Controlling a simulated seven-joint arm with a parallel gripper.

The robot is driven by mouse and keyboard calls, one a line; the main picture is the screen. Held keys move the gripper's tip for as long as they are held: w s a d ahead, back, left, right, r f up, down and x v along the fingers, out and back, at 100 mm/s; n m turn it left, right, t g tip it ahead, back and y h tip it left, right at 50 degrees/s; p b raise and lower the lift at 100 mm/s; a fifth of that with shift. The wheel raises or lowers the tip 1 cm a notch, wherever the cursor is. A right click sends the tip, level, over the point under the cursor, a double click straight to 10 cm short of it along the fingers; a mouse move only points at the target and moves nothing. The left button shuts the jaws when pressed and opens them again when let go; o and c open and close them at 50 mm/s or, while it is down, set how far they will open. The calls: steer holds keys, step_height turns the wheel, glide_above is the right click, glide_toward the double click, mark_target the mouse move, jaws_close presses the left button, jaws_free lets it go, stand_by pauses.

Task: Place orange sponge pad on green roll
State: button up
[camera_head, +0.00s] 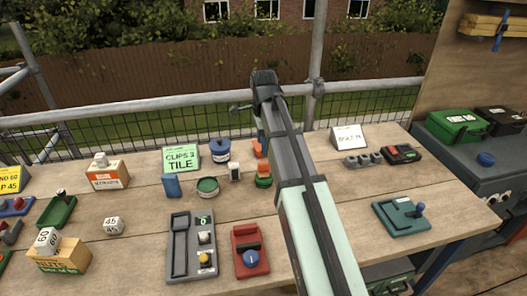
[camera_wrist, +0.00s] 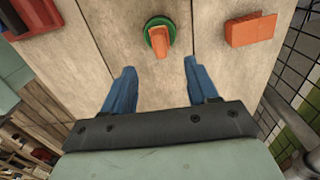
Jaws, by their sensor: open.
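An orange pad (camera_wrist: 159,42) sits on a round green roll (camera_wrist: 147,24) in the wrist view. It looks tilted and reaches past the roll's near edge. In the head view the orange pad (camera_head: 263,168) and green roll (camera_head: 263,182) show beside my arm, which partly hides them. My gripper (camera_wrist: 160,68) is open and empty. Its two blue fingers are apart, and the pad and roll lie beyond the tips, touching neither. In the head view my arm hides most of the fingers.
A second orange block (camera_wrist: 250,30) lies right of the roll in the wrist view. Railing and mesh border the table's back.

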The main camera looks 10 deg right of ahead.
steer(key=shift+r, duration=0.9)
